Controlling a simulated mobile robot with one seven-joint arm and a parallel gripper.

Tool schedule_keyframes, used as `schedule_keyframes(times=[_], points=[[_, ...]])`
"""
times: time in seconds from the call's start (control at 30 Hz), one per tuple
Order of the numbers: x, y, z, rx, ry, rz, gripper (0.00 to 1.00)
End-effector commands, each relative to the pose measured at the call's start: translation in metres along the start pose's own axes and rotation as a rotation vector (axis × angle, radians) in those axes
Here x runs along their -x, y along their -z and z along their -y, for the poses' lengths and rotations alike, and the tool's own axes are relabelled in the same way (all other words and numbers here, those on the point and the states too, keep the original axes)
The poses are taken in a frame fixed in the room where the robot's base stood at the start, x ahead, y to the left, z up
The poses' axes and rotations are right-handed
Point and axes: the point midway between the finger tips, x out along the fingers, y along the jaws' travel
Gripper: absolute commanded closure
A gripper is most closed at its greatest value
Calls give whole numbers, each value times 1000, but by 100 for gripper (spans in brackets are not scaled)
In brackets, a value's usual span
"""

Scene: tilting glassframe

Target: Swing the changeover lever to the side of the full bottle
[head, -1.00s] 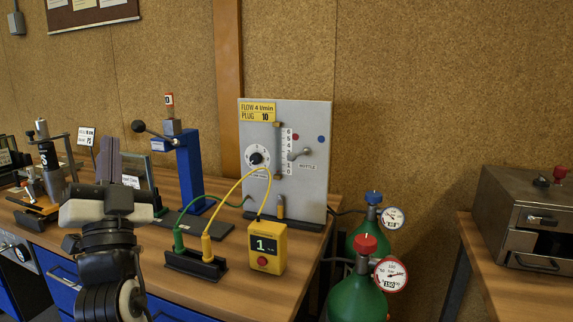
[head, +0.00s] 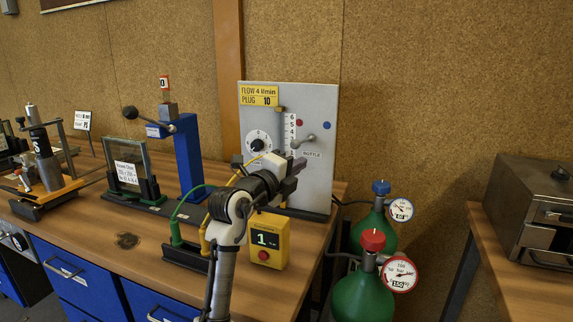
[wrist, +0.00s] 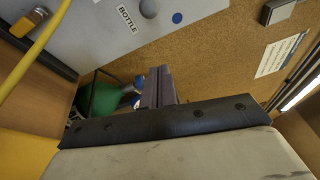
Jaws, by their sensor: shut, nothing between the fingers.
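The changeover lever (head: 307,140) is a small grey lever with a round knob on the grey panel (head: 318,185), above the BOTTLE label. Its knob points right and slightly up. A red dot (head: 299,122) is up left of it and a blue dot (head: 326,125) up right. Two green bottles stand right of the bench: a blue-topped one (head: 372,232) and a red-topped one (head: 360,297), each with a gauge. I cannot read the needles surely. My gripper (head: 298,165) is shut and empty, just below the lever; its fingers show in the wrist view (wrist: 161,86).
A yellow box (head: 269,240) reading 1 and a black socket block with green and yellow cables lie below my arm. A blue post (head: 189,160) with a black-knobbed handle stands left of the panel. A metal oven (head: 535,205) stands on the right table.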

Motion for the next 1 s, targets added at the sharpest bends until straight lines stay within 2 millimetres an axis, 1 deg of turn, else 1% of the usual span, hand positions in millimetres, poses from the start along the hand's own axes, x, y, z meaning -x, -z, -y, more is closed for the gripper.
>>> schedule_keyframes(times=[0.03, 0.1, 0.2, 0.23, 0.3, 0.5, 0.87, 1.0], points=[[-12, 0, 4, 2, -2, -2, 100], [-28, 0, 4, 2, -2, -2, 100], [-44, -3, 5, 1, 0, 1, 100], [-44, -12, 5, 3, -1, 5, 100], [-45, -22, 4, 3, -1, 4, 100], [-49, -37, 2, 1, 1, 3, 100], [-49, -39, 1, 0, 2, 2, 100], [-49, -41, -3, 0, 2, 3, 100]])
